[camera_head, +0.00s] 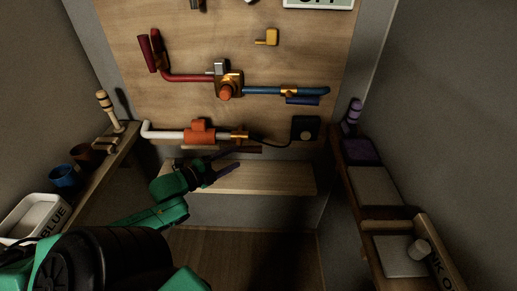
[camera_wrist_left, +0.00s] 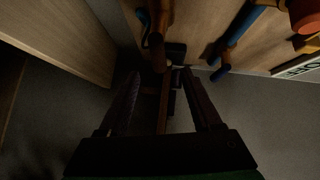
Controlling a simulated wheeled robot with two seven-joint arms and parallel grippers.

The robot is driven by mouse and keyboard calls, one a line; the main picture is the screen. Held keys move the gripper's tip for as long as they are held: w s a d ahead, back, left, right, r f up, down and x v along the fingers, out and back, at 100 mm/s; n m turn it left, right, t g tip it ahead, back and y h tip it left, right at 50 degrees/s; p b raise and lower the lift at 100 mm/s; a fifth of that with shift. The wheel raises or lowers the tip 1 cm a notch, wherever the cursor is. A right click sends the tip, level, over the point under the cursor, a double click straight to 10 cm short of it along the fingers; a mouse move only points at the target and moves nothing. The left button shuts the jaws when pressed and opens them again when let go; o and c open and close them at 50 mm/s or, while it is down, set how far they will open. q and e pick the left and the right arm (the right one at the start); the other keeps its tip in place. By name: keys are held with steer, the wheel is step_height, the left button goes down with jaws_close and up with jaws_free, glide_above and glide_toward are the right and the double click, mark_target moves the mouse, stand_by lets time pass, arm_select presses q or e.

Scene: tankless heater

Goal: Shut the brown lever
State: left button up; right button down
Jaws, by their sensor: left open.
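My left gripper (camera_head: 226,163) is in front of the lower part of the wooden panel, just below the white pipe (camera_head: 168,134). A dark brown bar, which looks like the brown lever (camera_head: 248,149), shows just below the right part of that pipe, close to the fingertips. In the left wrist view my gripper (camera_wrist_left: 160,76) has its fingers apart. A narrow brown bar (camera_wrist_left: 163,105) shows between them, probably the same lever. The picture is dark, and I cannot tell whether a finger touches it. My right gripper is not in view.
An orange valve body (camera_head: 200,134) sits on the white pipe, with a black box (camera_head: 304,129) to its right. Red (camera_head: 185,78) and blue (camera_head: 300,91) pipes run above. A wooden ledge (camera_head: 270,178) lies below. Shelves line both side walls.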

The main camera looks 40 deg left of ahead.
arm_select(q)
steer(key=b+x, duration=0.1)
steer(key=x, duration=1)
steer(key=shift+w, duration=0.25)
steer(key=shift+f, duration=0.15)
jaws_close()
stand_by(0.6)
